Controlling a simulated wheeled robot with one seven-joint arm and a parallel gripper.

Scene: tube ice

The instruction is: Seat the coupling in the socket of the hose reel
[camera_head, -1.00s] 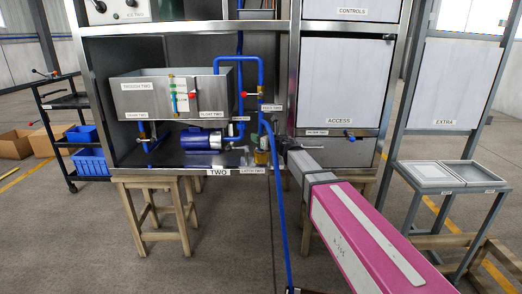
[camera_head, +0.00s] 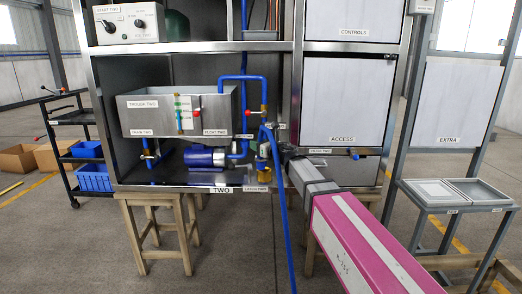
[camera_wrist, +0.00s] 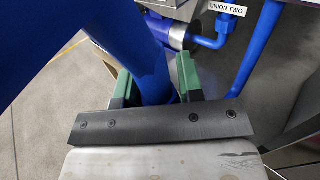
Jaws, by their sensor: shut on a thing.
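My gripper (camera_wrist: 156,80) has two green fingertips, one on each side of a thick blue hose (camera_wrist: 142,50), and is shut on it. In the head view the blue hose (camera_head: 281,200) arches near the pipework and hangs down past the cabinet front to the bottom edge. My gripper is largely hidden there behind my grey wrist, close to the hose and the cabinet's lower edge. I cannot make out a coupling, a socket or a hose reel clearly in either view.
A steel cabinet holds a tank (camera_head: 150,115), a blue pump (camera_head: 204,157) and blue pipes (camera_head: 221,88). A wooden stool (camera_head: 160,228) stands below. A rack with trays (camera_head: 474,191) stands at right.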

